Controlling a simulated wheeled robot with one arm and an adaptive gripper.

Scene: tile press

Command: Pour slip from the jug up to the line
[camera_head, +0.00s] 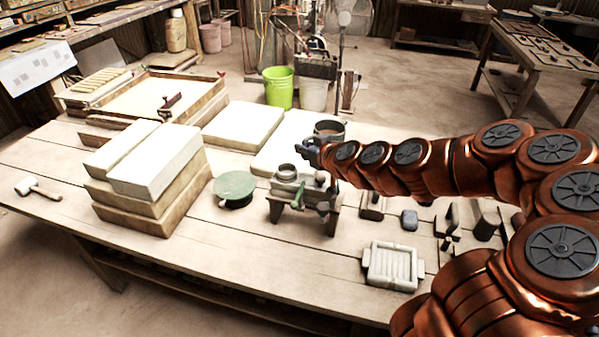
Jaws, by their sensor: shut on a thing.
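A dark grey round jug (329,127) with an open top is at the back middle of the table, close to the white slabs. My gripper (309,150) is shut on it at its near side; the fingers are small and partly hidden by my arm. The jug looks about upright, and its contents are too small to tell. In front and to the left, a grey mould (292,187) with a round collar (287,171) on top stands on wooden supports. A green-handled clamp is at its front. No fill line can be made out.
White blocks on wooden boards (150,165) stand at left. A green round disc (235,188) lies beside the mould. A pale ribbed tray (393,266) and several small tools lie at right, near my arm. The front middle of the table is clear.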

